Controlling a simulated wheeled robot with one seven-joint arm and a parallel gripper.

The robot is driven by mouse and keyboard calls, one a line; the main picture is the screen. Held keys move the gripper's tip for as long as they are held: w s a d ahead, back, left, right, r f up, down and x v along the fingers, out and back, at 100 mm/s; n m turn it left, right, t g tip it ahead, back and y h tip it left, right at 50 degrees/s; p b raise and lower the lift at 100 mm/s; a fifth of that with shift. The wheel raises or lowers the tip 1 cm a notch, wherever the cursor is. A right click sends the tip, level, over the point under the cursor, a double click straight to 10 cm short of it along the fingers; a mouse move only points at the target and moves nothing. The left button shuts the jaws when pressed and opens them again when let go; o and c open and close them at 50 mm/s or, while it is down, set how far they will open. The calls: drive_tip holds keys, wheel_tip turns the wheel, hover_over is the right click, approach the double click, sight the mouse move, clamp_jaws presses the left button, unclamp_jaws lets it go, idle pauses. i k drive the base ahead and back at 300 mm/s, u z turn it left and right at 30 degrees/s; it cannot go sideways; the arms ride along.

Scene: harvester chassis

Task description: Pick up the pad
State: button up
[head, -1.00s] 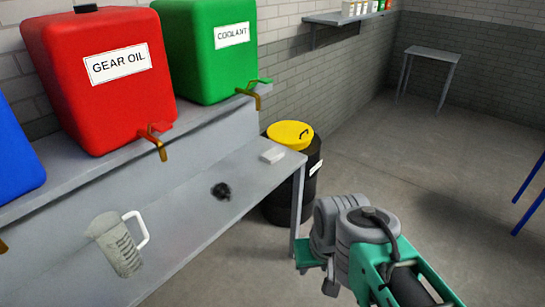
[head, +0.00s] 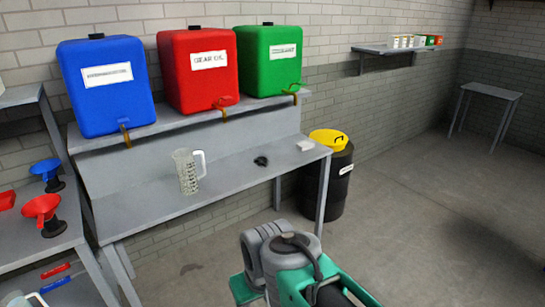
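A small flat white block (head: 305,145), the only pad-like thing I see, lies on the grey bench (head: 225,195) near its right end. It lies apart from the other things there. My arm reaches in from the bottom right, in front of the bench. My gripper's fingers do not show, so nothing can be told of what they hold.
A clear measuring jug (head: 187,172) and a small black object (head: 261,161) stand on the bench. Blue (head: 105,88), red (head: 198,72) and green (head: 268,62) tanks with taps sit on the shelf behind. A black drum with yellow lid (head: 328,180) stands at right.

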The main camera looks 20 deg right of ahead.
sight(304, 145)
drive_tip(key=z, duration=0.55)
drive_tip(key=i, duration=0.45)
drive_tip(key=z, duration=0.85)
drive_tip(key=i, duration=1.7)
drive_tip(key=u, duration=1.2)
drive_tip(key=i, duration=0.45)
drive_tip(key=u, duration=0.5)
